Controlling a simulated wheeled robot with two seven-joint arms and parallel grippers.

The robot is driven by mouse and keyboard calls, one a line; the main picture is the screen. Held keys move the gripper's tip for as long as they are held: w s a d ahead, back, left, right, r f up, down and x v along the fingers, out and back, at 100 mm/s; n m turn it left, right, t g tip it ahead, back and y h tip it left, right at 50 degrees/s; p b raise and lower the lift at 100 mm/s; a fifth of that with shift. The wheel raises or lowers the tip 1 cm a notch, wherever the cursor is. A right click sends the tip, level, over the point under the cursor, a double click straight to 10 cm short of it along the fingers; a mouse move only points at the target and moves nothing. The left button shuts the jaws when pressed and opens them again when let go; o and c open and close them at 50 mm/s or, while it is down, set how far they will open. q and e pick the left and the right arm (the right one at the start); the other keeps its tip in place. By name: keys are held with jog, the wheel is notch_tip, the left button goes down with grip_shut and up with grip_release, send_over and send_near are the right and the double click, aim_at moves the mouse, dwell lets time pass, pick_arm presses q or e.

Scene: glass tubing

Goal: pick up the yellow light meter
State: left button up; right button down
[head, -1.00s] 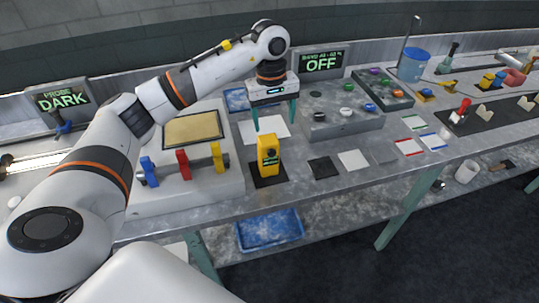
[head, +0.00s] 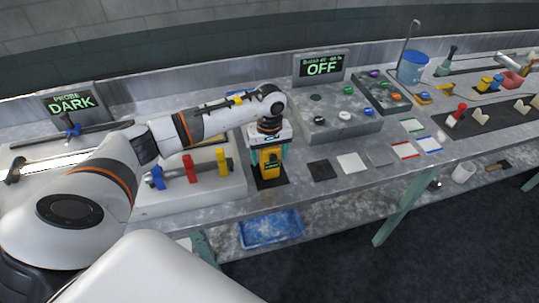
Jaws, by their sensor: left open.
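The yellow light meter (head: 270,168) stands upright on a black square mat (head: 272,183) near the bench's front edge in the head view. My left gripper (head: 269,158) points down directly over it. Its teal fingers are open, one on each side of the meter's upper part. The gripper body hides the top of the meter. I cannot tell whether the fingers touch it. My right gripper is not in view.
Left of the meter is a pale block with blue (head: 158,177), red (head: 190,168) and yellow (head: 222,160) uprights. Behind right stands a grey button box (head: 340,125). Several flat square tiles (head: 352,163) lie to the right. A blue tray (head: 270,229) is on the lower shelf.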

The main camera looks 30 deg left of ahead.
pick_arm(q)
jog(key=shift+f, duration=0.2)
jog(key=c, duration=1.2)
jog(key=shift+o, duration=0.2)
jog(key=shift+r, duration=0.15)
